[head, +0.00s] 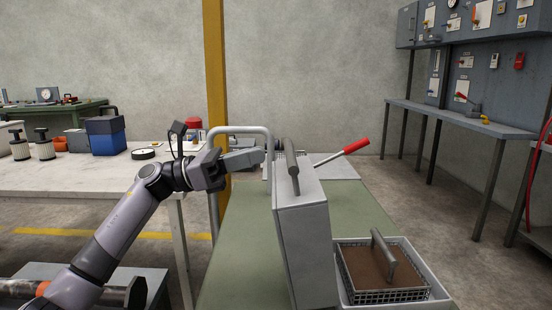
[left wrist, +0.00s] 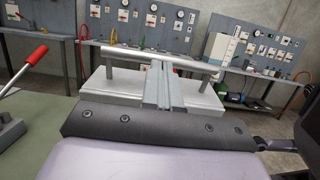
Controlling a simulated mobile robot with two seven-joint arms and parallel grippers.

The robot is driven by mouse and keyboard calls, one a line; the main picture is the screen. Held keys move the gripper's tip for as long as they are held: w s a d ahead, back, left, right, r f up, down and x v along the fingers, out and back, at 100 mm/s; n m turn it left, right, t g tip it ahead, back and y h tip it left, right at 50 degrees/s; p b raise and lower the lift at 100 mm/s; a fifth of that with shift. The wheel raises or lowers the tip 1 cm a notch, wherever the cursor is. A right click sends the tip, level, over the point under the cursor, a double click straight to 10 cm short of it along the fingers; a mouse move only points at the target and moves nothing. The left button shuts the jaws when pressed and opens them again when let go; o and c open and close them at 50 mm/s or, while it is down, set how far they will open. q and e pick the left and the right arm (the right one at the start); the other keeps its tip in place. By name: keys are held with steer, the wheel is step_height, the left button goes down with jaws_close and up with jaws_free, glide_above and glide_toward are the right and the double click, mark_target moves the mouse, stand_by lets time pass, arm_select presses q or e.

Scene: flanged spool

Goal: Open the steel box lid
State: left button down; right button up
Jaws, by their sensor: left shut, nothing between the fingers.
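The steel box (head: 303,235) stands on the green bench, a tall grey box with a bar handle (head: 292,168) along its top. The bar handle also shows in the left wrist view (left wrist: 110,53), running across above pale metal plates. I see no open gap at the lid, but cannot tell exactly where the lid seam lies. My left gripper (head: 262,157) is shut and empty, its fingers pointing right at the box top, just left of the handle. In the left wrist view the fingertips (left wrist: 157,65) reach the bar; contact is unclear. My right gripper is out of view.
A red-handled lever (head: 356,146) sticks out behind the box to the right. A white tray (head: 440,300) with a wire basket (head: 385,295) of brown material stands right of the box. A grey tube frame (head: 240,129) rises behind my gripper. The green bench top (head: 240,250) is clear left of the box.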

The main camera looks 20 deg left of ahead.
arm_select(q)
steer(key=shift+r+v, duration=0.1)
steer(key=shift+v, duration=1.05)
steer(key=shift+r+v, duration=0.15)
steer(key=shift+v, duration=1)
